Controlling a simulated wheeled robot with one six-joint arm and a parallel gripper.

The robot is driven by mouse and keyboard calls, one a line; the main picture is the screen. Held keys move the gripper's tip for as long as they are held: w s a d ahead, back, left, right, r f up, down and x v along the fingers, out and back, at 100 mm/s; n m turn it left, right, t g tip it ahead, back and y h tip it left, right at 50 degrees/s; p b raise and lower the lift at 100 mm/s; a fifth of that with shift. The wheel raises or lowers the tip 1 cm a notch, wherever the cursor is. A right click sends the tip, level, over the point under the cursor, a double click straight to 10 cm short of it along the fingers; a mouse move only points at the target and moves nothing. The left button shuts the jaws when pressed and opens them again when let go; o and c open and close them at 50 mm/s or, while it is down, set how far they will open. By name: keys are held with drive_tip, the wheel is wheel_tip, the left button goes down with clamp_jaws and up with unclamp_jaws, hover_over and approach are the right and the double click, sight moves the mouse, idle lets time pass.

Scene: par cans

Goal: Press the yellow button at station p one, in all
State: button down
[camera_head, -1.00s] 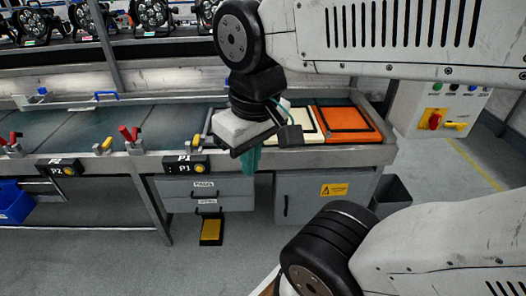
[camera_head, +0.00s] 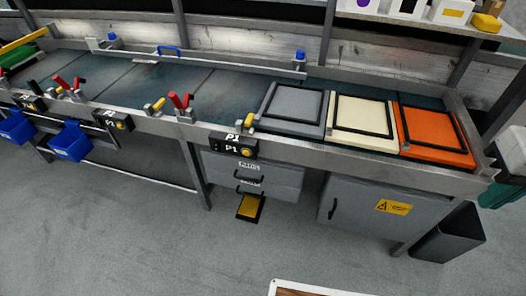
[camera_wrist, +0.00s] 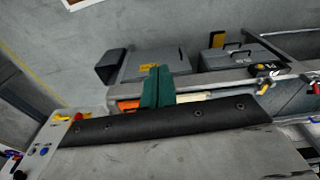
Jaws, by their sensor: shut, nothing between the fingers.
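The station P1 box (camera_head: 222,146) is a black block on the front edge of the bench, labelled P1. Its round yellow button (camera_head: 247,152) is at the box's right end. In the wrist view the P1 box (camera_wrist: 268,71) shows upside down at the right, and its button is too small to make out surely. My gripper (camera_head: 503,192) shows partly at the right edge of the head view, well right of the button and apart from it. Its green fingers (camera_wrist: 157,86) are shut and empty in the wrist view.
A similar box marked P2 (camera_head: 108,119) with a yellow button is further left. Red and yellow clamp handles (camera_head: 180,101) stand along the bench edge. Grey, cream and orange panels (camera_head: 435,132) lie at right. Below are drawers, a cabinet (camera_head: 350,215) and a bin (camera_head: 450,235).

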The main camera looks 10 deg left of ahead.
drive_tip(key=w+a+f+t+y, duration=0.1)
drive_tip(key=w+a+f+t, duration=0.15)
drive_tip(key=w+a, duration=0.55)
drive_tip(key=w+a+f+t+y, duration=0.1)
drive_tip(key=w+a+f, duration=0.3)
drive_tip(key=w, duration=0.8)
drive_tip(key=w+a+f+t+y, duration=0.1)
drive_tip(key=w+a+f+t, duration=0.1)
drive_tip(key=w+a+f, duration=0.4)
drive_tip(key=w+a+f+t+y, duration=0.1)
drive_tip(key=w+a+f, duration=0.25)
drive_tip(key=a, duration=0.35)
drive_tip(key=t+y, duration=0.3)
approach(246, 153)
drive_tip(key=w+d+r, duration=0.2)
drive_tip(key=w+r, duration=0.1)
drive_tip(key=r, duration=0.3)
drive_tip(key=s+a+f+t+y, duration=0.1)
drive_tip(key=s+a+f+y, duration=0.2)
drive_tip(key=s+a+f, duration=0.4)
wheel_tip(246, 153, down, 3)
drive_tip(key=shift+s+f+n+y, duration=0.2)
drive_tip(key=shift+s+n+y, duration=0.2)
drive_tip(key=shift+s, duration=0.4)
drive_tip(key=shift+t, duration=0.25)
drive_tip(key=w, duration=0.8)
drive_tip(key=shift+w+d, duration=0.35)
drive_tip(key=shift+w, duration=0.05)
